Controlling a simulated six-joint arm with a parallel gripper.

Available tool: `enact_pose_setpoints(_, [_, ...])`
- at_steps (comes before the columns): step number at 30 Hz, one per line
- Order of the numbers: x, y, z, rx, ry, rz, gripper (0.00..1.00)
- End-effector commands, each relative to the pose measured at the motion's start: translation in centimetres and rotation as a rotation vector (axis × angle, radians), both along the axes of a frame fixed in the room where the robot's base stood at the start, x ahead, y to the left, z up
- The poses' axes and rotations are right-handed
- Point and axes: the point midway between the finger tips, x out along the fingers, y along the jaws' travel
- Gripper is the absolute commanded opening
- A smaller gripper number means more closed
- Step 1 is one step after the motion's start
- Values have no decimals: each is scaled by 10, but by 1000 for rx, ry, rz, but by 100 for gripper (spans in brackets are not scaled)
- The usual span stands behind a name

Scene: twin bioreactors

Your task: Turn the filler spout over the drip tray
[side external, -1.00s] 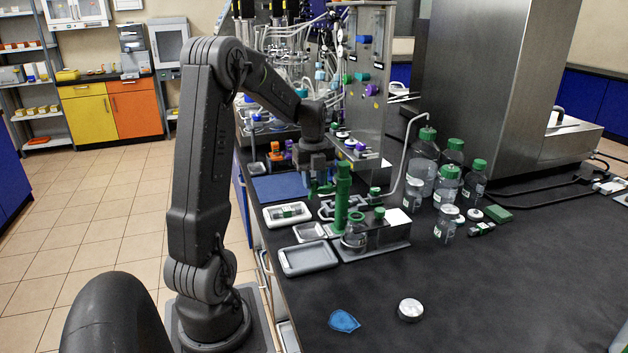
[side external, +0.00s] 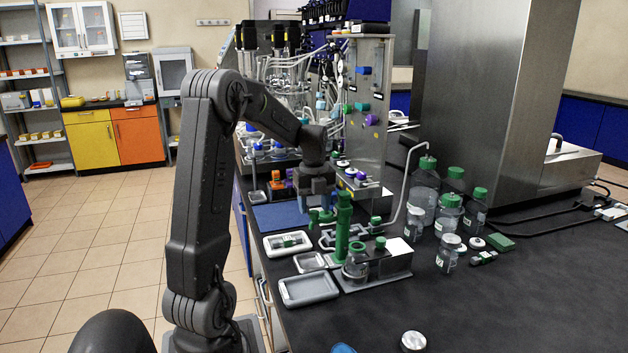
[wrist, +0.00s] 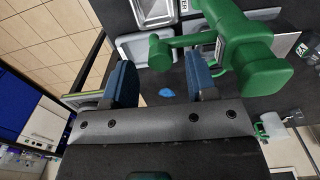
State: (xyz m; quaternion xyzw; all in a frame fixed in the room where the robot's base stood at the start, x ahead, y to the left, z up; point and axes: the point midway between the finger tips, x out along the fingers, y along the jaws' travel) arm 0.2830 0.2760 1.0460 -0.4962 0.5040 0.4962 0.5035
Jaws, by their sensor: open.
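The green filler spout (side external: 343,228) stands upright on a post at the bench's left side, behind a clear bottle. Its short side arm points left. In the wrist view the green spout (wrist: 240,48) fills the upper right, and its arm's rounded end (wrist: 160,53) lies ahead of the gap between my blue fingers. My gripper (side external: 316,205) is open, just left of the post top. In the wrist view my gripper (wrist: 159,66) shows both fingers apart; contact cannot be told. A small grey tray (side external: 310,262) and a larger grey tray (side external: 308,291) lie near the post; which is the drip tray is unclear.
A clear bottle (side external: 355,265) stands on a metal stand (side external: 397,264) right of the trays. Several green-capped bottles (side external: 423,195) stand further right. A white tray (side external: 287,244) lies left of the post.

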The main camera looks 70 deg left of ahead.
Motion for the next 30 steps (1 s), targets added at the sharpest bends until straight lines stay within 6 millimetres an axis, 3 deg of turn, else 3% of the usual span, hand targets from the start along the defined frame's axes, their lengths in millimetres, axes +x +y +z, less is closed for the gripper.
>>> enact_pose_setpoints(9, [0, 0, 71, 5, -4, 0, 52])
enact_pose_setpoints(15, [0, 1, 106, 4, -3, 0, 52])
enact_pose_setpoints(21, [0, 0, 121, 2, -1, 0, 52])
enact_pose_setpoints(30, [0, 0, 123, 1, 0, 0, 52])
